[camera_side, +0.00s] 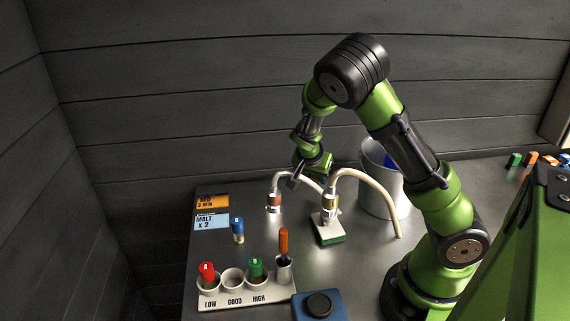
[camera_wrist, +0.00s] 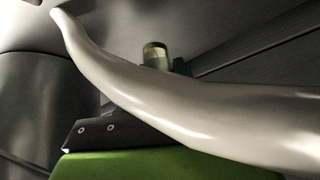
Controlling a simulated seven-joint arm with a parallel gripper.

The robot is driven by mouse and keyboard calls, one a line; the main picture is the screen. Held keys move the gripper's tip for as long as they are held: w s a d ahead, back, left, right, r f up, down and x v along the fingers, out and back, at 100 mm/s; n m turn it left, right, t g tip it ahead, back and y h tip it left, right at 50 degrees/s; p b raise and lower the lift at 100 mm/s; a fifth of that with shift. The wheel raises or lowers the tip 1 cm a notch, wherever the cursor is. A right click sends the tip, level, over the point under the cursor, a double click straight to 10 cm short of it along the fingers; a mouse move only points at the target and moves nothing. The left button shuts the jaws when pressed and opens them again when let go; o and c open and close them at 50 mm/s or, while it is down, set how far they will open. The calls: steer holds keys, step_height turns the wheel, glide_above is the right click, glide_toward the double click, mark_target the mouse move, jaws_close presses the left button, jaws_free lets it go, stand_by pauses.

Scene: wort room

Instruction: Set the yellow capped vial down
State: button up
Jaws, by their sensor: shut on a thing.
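My gripper (camera_side: 294,182) is shut, high over the steel table near the two curved hoses. In the wrist view, a small vial with a dull yellow top (camera_wrist: 154,50) shows past a pale hose, in line with my fingers. I take it to be the yellow capped vial in my grip. The hose hides its lower part and most of my fingers. In the side view I cannot make the vial out at my fingertips. A white rack (camera_side: 247,299) marked LOW, GOOD, HIGH holds a red capped vial (camera_side: 207,272) in LOW and a green capped vial (camera_side: 255,267) in HIGH; GOOD is empty.
A pale hose (camera_side: 371,184) arches close to my gripper and crosses the wrist view. Its fitting is above a white and green block (camera_side: 328,229). A second hose (camera_side: 288,175), a metal bucket (camera_side: 377,190), a blue capped vial (camera_side: 237,226) and an orange-handled tool (camera_side: 284,242) stand around.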

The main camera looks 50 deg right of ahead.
mark_target(316, 184)
steer(key=shift+f, duration=1.45)
steer(key=shift+f, duration=0.15)
steer(key=o, duration=1)
steer(key=shift+o, duration=0.2)
steer(key=v, duration=1.2)
